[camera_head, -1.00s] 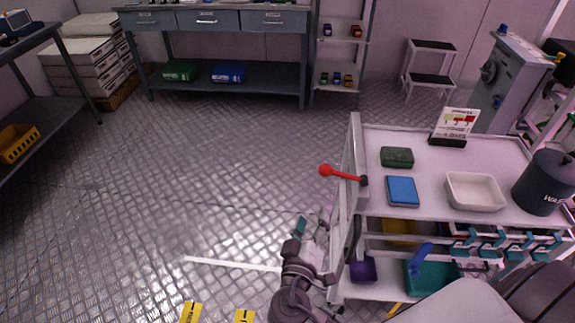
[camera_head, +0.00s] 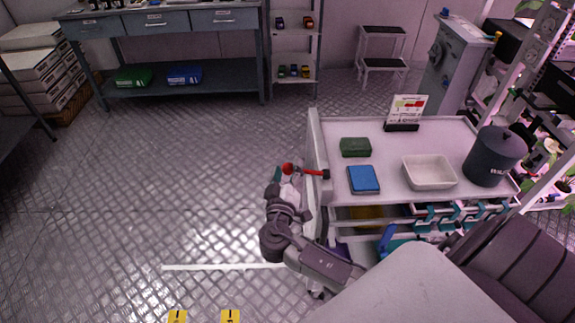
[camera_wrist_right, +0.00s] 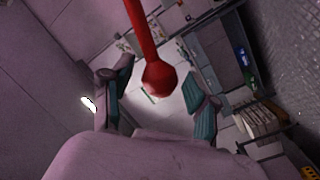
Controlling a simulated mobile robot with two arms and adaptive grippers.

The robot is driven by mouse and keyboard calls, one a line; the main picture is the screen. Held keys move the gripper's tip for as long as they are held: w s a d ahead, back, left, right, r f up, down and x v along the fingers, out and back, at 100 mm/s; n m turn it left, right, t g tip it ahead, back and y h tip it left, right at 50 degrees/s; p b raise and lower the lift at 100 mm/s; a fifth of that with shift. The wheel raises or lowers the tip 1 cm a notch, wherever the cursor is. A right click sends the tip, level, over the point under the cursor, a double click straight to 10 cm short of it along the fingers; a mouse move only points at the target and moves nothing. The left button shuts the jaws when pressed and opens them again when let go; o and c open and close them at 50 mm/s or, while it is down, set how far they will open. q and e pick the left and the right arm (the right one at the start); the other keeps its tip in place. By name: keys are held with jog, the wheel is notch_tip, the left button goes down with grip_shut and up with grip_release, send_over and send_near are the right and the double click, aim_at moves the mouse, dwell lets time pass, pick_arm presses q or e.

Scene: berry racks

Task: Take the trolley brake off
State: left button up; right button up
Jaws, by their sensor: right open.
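The trolley (camera_head: 390,188) stands at the right in the head view. Its brake lever is a red handle with a round knob (camera_head: 288,169), sticking out to the left from the trolley's left end. My right gripper (camera_head: 284,177) is at the knob, partly hidden by its own wrist. In the right wrist view the red knob (camera_wrist_right: 158,78) shows between the two teal fingertips of my open right gripper (camera_wrist_right: 160,100). Gaps show on both sides of the knob, so the fingers look apart from it. My left gripper is not in view.
On the trolley top are a green sponge-like block (camera_head: 355,147), a blue box (camera_head: 363,179), a white tray (camera_head: 430,184), a sign (camera_head: 405,112) and a dark bin (camera_head: 495,156). A grey workbench (camera_head: 165,68) stands at the back. The floor at the left is clear.

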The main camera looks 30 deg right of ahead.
jog(key=shift+w+d, duration=0.1)
jog(key=shift+w, duration=0.05)
grip_shut()
dwell(0.4)
